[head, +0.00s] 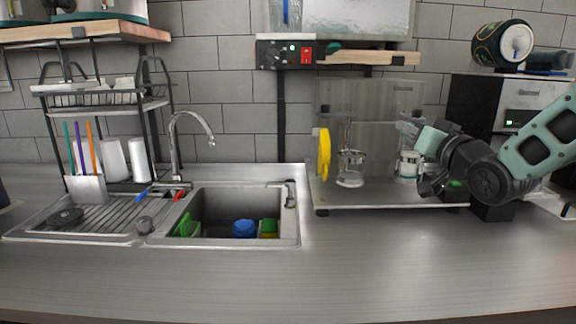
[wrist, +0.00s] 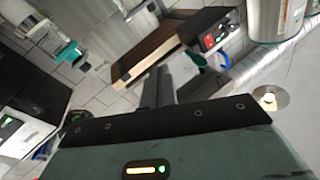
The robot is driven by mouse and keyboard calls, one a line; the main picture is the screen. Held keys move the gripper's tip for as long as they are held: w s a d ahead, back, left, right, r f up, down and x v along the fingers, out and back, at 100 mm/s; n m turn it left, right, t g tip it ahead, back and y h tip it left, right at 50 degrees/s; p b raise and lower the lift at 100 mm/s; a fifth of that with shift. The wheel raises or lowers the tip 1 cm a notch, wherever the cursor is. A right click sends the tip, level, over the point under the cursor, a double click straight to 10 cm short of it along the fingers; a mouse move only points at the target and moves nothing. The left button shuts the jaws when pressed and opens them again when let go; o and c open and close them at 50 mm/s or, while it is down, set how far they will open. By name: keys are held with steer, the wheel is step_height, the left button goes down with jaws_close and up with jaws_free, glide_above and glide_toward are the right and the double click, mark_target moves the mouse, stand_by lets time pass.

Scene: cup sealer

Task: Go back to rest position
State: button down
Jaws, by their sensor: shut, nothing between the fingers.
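My gripper (head: 412,128) is in front of the right part of the cup sealer (head: 368,100), at the right of the head view. The arm reaches in from the right edge. In the wrist view, the gripper's dark body fills the lower part and its shut fingers (wrist: 157,88) point up, with nothing between them. The sealer has a clear back panel, a yellow round part (head: 324,154) at its left and a glass-like cup piece (head: 350,168) on its base. A white-and-teal piece (head: 408,166) stands beside the gripper and is partly hidden by it.
A sink (head: 222,212) with a tap (head: 178,140) and a dish rack (head: 105,105) are at the left. A wooden shelf (head: 370,57) with a red-switch box (head: 285,54) hangs above. A black machine (head: 470,95) stands at the right. The front counter (head: 300,280) is clear.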

steer(key=s+d+f+g+h, duration=0.2)
steer(key=s+f+g+h, duration=0.15)
steer(key=f, duration=0.35)
steer(key=s+d+f+g+h, duration=0.2)
steer(key=s+f+g, duration=0.15)
steer(key=f, duration=0.35)
steer(key=s+d+f+g+h+b, duration=0.1)
steer(key=s+f+g, duration=0.35)
steer(key=s, duration=0.45)
steer(key=s+d+f+g, duration=0.1)
steer(key=s+f+g, duration=0.35)
steer(key=s, duration=0.35)
steer(key=s+a+f+n+g+b, duration=0.1)
steer(key=s+a+f+n+b, duration=0.3)
steer(key=s+a+f+b, duration=0.45)
steer(key=s+a+f+n+g+b, duration=0.1)
steer(key=s+a+f+n+b, duration=0.3)
steer(key=a+f+b, duration=0.65)
step_height(320, 180, up, 15)
steer(key=d+p, duration=0.1)
steer(key=p, duration=1.2)
steer(key=shift+s+d+m, duration=0.35)
steer(key=shift+s+m, duration=0.05)
steer(key=shift+y, duration=0.25)
